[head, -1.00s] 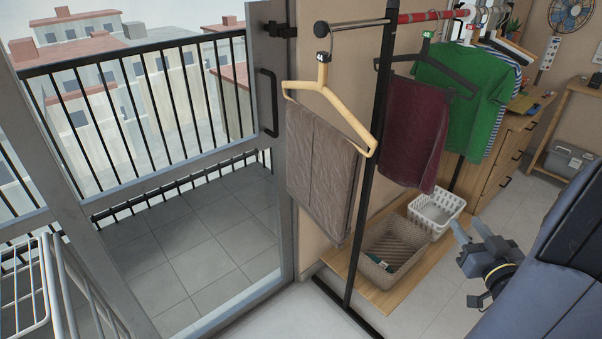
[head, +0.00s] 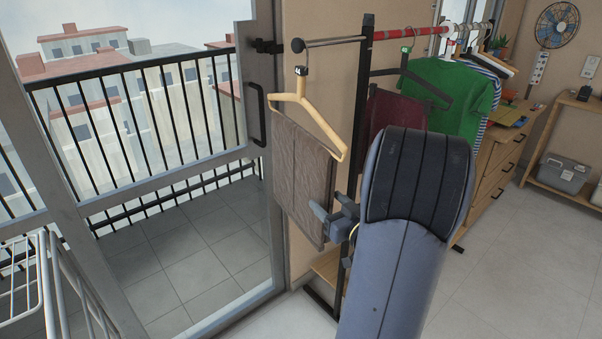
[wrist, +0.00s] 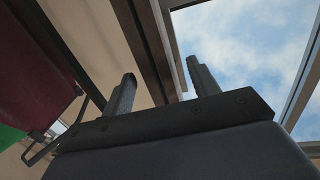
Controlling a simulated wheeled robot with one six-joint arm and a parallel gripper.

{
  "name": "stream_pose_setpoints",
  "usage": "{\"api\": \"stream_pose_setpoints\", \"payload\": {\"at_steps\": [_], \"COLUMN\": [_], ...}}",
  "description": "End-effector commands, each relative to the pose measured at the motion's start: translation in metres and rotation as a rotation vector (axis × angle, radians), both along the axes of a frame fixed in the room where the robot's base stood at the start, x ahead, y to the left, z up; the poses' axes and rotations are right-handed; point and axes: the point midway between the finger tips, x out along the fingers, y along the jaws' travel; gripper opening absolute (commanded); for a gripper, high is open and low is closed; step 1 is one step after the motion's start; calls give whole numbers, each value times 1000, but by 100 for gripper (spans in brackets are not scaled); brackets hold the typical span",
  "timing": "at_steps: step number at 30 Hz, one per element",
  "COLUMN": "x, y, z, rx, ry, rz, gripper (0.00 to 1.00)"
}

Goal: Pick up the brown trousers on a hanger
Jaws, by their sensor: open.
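The brown trousers (head: 303,170) hang folded over a pale wooden hanger (head: 318,117) at the near left end of the clothes rail in the head view. My gripper (head: 318,212) is beside the lower right part of the trousers; I cannot tell whether it touches them. My arm hides part of the gripper. In the wrist view my gripper (wrist: 162,85) shows two separated fingers with nothing between them. The trousers and their hanger cannot be made out in the wrist view.
The rail (head: 345,41) also holds maroon trousers (head: 392,112) and a green shirt (head: 440,90); the maroon cloth shows in the wrist view (wrist: 38,75). A black upright post (head: 363,80) stands right of the brown trousers. A glass door frame (head: 265,150) is left. A white wire rack (head: 60,290) is lower left.

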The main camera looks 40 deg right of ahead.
Motion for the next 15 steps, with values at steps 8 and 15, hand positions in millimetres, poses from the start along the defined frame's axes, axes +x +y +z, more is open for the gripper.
{"api": "stream_pose_setpoints", "payload": {"at_steps": [8,15], "x": [36,53], "y": [-3,-5], "z": [-6,-6], "rx": [1,0], "ry": [0,0], "rz": [4,1], "gripper": [57,57]}}
